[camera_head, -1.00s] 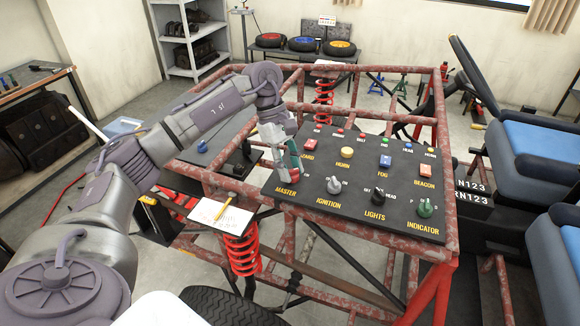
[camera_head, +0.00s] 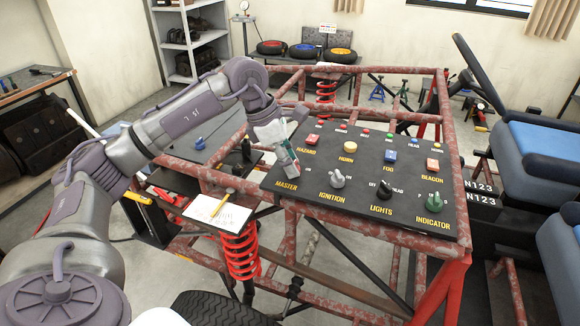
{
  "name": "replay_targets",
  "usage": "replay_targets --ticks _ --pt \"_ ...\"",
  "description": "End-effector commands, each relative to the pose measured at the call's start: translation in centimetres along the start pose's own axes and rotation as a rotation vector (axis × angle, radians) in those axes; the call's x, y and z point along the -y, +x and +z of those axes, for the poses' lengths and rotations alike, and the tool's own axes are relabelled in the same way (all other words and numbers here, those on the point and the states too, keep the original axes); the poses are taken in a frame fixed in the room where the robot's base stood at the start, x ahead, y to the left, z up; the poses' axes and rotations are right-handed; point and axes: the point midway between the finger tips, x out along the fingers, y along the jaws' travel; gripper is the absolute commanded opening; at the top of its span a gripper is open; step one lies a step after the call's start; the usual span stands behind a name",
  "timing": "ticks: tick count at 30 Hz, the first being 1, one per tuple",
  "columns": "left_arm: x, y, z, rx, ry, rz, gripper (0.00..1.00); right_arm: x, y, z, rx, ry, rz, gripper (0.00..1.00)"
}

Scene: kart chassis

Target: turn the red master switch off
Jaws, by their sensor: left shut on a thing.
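The black switch panel (camera_head: 375,203) lies tilted on top of the rusty red frame. My left gripper (camera_head: 287,168) is at the panel's left side, just above the MASTER label (camera_head: 286,186), with its fingers pointing down. It is shut on the master switch, which the fingers mostly cover. Only a little red shows at the fingers, so the angle of the switch cannot be read. My right gripper is not in view.
Close by on the panel are the red HAZARD button (camera_head: 312,139), the grey IGNITION knob (camera_head: 337,178), the black LIGHTS knob (camera_head: 384,190) and the green INDICATOR knob (camera_head: 433,200). A clipboard (camera_head: 218,212) with a pencil sits left of the panel. Blue seats (camera_head: 545,150) stand at right.

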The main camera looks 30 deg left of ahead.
Motion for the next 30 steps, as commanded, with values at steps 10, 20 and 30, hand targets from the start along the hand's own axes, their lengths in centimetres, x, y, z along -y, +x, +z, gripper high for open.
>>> replay_targets --ticks 10,20,30 --pt "0.3 0.2 0.0 -0.001 -0.301 0.128 0.0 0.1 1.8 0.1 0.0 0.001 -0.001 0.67" --pt "0.5 0.1 0.1 -0.001 -0.553 0.23 0.0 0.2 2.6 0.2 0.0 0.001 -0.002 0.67" --pt "0.6 0.1 0.1 -0.003 -0.701 0.29 0.0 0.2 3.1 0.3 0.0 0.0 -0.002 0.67"
